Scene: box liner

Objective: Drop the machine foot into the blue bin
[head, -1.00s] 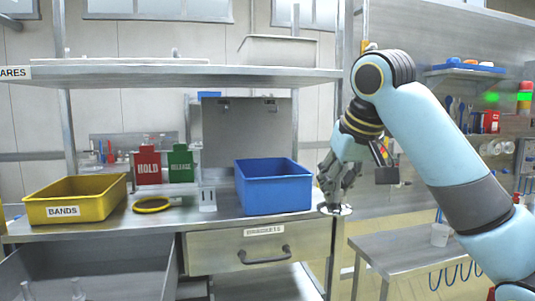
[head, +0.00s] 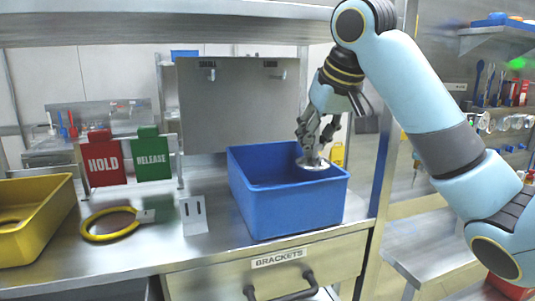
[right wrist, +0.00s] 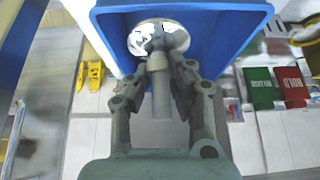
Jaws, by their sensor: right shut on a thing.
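The blue bin (head: 290,205) stands on the steel bench, right of centre in the head view. My right gripper (head: 314,145) is shut on the machine foot (head: 313,163), a metal piece with a round disc base. The disc hangs at the level of the bin's rim, over its right part. In the right wrist view the gripper (right wrist: 160,80) holds the foot's stem, and its disc (right wrist: 172,38) shows against the blue bin (right wrist: 220,55). My left gripper is out of view.
A yellow bin (head: 40,225) stands at the left. A yellow ring (head: 108,225) lies on the bench. Red HOLD (head: 103,163) and green RELEASE (head: 152,158) signs stand behind it. A small slotted bracket (head: 193,214) stands left of the blue bin. A shelf (head: 170,25) crosses above.

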